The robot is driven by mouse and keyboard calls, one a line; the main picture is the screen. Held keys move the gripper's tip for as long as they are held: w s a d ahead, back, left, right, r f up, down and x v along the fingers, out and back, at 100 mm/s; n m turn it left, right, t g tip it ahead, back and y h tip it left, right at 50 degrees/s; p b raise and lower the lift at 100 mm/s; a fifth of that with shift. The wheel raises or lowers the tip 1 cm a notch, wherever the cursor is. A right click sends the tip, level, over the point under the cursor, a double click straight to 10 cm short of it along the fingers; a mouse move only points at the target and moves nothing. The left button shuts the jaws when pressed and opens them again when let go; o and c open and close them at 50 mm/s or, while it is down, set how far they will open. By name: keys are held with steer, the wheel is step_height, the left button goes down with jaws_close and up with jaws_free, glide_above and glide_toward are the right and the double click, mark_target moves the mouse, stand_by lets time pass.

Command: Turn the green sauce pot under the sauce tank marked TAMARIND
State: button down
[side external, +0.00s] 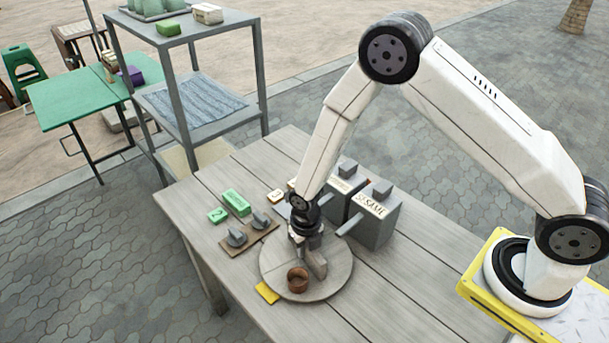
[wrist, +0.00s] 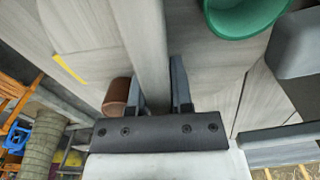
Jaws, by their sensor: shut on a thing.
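The round turntable (side external: 335,275) lies on the grey plank table. A grey bar (side external: 317,263) stands up from it. My gripper (side external: 308,248) is shut on this bar; in the wrist view my gripper (wrist: 158,75) has a finger on each side of the bar (wrist: 147,35). The green sauce pot (wrist: 243,14) shows in the wrist view at the upper right, cut by the frame edge; my gripper hides it in the side view. A grey tank (side external: 374,215) reads SESAME. A second tank (side external: 341,188) stands behind it, its label too small to read.
A brown pot (side external: 297,279) sits on the turntable's near side. A yellow tag (side external: 267,292) lies at its rim. A board with two grey knobs (side external: 249,235), green blocks (side external: 236,202) and small cream blocks (side external: 276,196) lie behind. The table's right front is clear.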

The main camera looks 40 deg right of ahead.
steer(key=shift+n, duration=0.5)
steer(key=c, duration=0.5)
jaws_free()
steer(key=shift+r, duration=0.1)
steer(key=shift+r, duration=3.85)
